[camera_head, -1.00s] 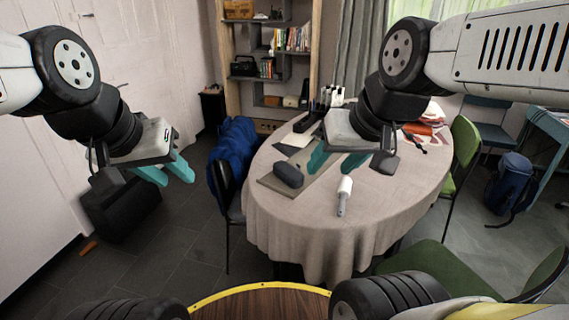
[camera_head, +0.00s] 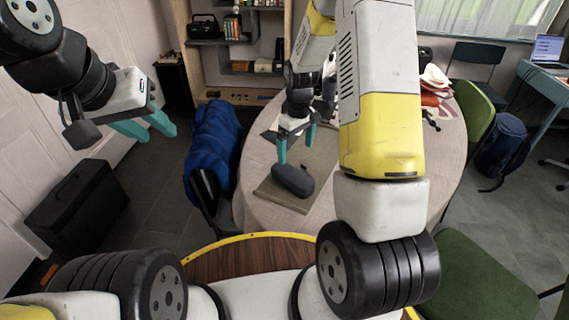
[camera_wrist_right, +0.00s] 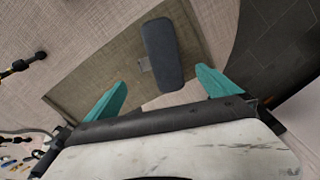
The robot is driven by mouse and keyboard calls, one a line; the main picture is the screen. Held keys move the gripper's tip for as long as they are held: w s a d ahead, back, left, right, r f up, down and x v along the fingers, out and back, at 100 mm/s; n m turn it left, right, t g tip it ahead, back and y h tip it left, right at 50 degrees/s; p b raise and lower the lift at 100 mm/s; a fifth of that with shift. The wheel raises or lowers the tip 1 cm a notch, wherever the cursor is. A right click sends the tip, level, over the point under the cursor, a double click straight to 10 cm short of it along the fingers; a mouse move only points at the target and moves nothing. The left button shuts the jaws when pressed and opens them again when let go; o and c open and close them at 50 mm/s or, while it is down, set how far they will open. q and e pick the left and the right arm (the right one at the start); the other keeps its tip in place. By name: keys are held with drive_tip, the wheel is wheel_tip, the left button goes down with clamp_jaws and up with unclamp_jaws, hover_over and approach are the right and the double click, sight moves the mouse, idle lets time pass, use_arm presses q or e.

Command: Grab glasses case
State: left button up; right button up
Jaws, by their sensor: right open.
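The glasses case (camera_head: 293,180) is a dark grey, rounded oblong lying on a grey-brown placemat (camera_head: 275,194) on the round table. In the right wrist view the case (camera_wrist_right: 163,54) lies ahead of the fingertips, roughly between their lines. My right gripper (camera_head: 296,147) is open, pointing down just behind the case in the head view. Its teal fingers (camera_wrist_right: 160,88) are apart with nothing between them. My left gripper (camera_head: 152,128) is open and empty at the left, away from the table.
The table (camera_head: 255,222) has a beige cloth. A blue jacket (camera_head: 212,150) hangs on a chair at its left. A green chair (camera_head: 476,100) stands at the right. My right arm hides much of the table's middle.

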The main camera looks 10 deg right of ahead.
sight(295, 172)
drive_tip(key=shift+n, duration=0.3)
wheel_tip(295, 172, down, 11)
drive_tip(key=shift+w+r, duration=0.1)
drive_tip(key=shift+w, duration=0.05)
drive_tip(key=c, duration=1.5)
